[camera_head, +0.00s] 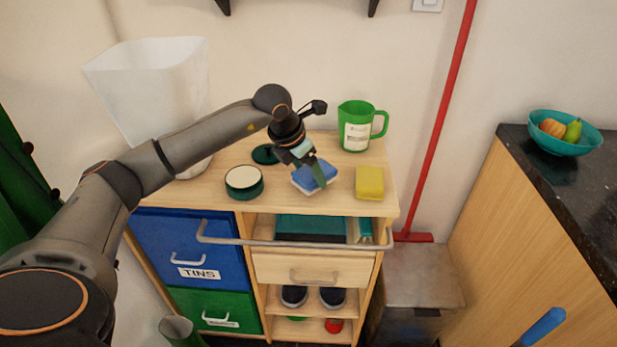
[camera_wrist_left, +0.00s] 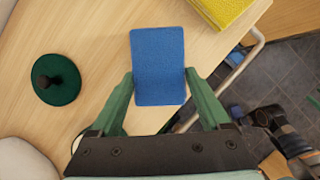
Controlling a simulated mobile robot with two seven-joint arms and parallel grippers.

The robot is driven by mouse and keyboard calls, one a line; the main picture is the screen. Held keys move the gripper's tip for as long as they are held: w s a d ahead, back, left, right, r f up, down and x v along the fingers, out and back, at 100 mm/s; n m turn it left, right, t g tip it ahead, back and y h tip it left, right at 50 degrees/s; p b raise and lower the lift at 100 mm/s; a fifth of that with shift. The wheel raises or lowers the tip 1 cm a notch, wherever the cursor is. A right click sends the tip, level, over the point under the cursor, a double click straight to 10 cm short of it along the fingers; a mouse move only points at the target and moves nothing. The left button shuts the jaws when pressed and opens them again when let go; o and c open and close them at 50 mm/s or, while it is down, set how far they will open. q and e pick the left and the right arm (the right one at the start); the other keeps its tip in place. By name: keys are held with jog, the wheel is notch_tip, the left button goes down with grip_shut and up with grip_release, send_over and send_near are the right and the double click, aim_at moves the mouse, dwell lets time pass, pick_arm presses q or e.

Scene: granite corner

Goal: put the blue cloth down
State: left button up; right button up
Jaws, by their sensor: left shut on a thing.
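The blue cloth (camera_head: 314,177) is a flat rectangular pad over the wooden top of the cart (camera_head: 217,192). My left gripper (camera_head: 318,172) is shut on it from above. In the left wrist view the cloth (camera_wrist_left: 158,50) lies between the two green fingers of my left gripper (camera_wrist_left: 158,75), one on each side edge. I cannot tell whether its underside touches the cart top. My right gripper does not show clearly in either view.
A yellow sponge (camera_head: 369,182) lies right of the cloth, a green jug (camera_head: 357,128) behind it. A round tin (camera_head: 244,182) and dark green lid (camera_head: 265,154) are to the left. A white bin (camera_head: 150,85) stands back left. A metal rail (camera_head: 290,243) runs along the front.

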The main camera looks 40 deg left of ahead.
pick_arm(q)
jog(key=shift+f, duration=1)
jog(key=shift+f, duration=0.1)
jog(key=shift+f, duration=0.15)
jog(key=o, duration=1)
